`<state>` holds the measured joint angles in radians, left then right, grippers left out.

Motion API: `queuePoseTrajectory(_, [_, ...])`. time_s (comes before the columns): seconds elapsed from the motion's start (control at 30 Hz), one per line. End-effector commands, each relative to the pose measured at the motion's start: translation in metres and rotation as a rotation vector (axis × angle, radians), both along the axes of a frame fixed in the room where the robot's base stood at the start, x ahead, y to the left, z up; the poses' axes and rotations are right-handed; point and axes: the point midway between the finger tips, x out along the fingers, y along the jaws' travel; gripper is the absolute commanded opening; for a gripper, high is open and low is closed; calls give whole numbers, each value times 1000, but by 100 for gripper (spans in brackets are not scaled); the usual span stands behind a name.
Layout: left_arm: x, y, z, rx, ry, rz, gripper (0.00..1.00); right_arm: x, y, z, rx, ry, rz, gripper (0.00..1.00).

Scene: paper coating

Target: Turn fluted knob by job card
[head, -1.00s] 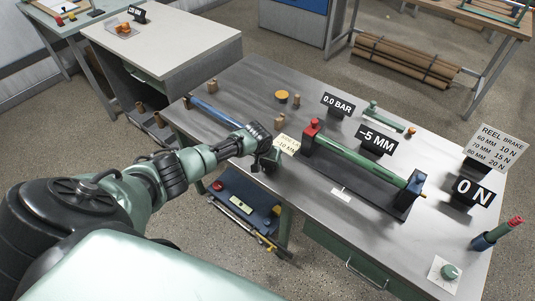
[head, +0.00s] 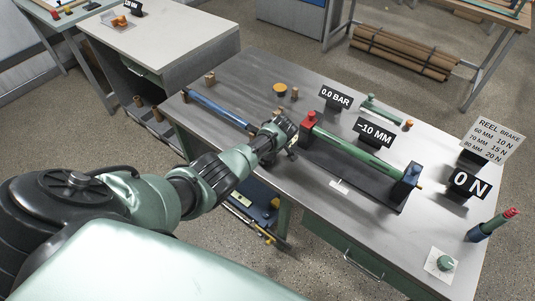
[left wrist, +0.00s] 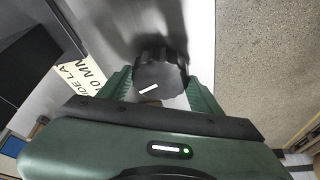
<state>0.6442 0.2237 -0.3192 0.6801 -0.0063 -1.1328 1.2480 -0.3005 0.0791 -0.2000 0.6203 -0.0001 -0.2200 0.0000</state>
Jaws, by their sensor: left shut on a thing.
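The fluted knob (left wrist: 160,75) is black with a white index mark, which points along a slant in the left wrist view. My left gripper (left wrist: 162,90) is shut on it, one green finger on each side. In the head view my left gripper (head: 284,135) is at the table's near edge, left of the red-ended green roller, and hides the knob. The job card (left wrist: 84,78) lies left of the knob in the left wrist view, partly cut off; "IDE LA" and "0 MN" show. A black display (head: 374,134) reads -10 MM. My right gripper is not in view.
The green roller (head: 350,150) lies on a dark stand right of my gripper. Other displays read 0.0 BAR (head: 335,96) and 0 N (head: 468,185). A reel brake card (head: 492,140) and a small green dial (head: 445,263) are at the right. A blue bar (head: 218,112) lies left.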

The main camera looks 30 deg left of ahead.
Motion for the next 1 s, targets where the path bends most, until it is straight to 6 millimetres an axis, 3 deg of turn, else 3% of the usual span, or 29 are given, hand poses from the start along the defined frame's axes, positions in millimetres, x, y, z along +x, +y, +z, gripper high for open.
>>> queuePoseTrajectory(0.3, [2,1,0,2,-3,120,24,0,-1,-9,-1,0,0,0])
queuePoseTrajectory(0.83, [2,1,1,2,-3,144,24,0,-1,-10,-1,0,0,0])
queuePoseTrajectory(0.87, [2,1,1,2,-3,144,67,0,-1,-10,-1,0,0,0])
queuePoseTrajectory(0.93, [2,1,1,2,-3,143,86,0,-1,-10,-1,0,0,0])
queuePoseTrajectory(1.0, [2,1,1,2,-3,143,86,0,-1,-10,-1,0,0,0])
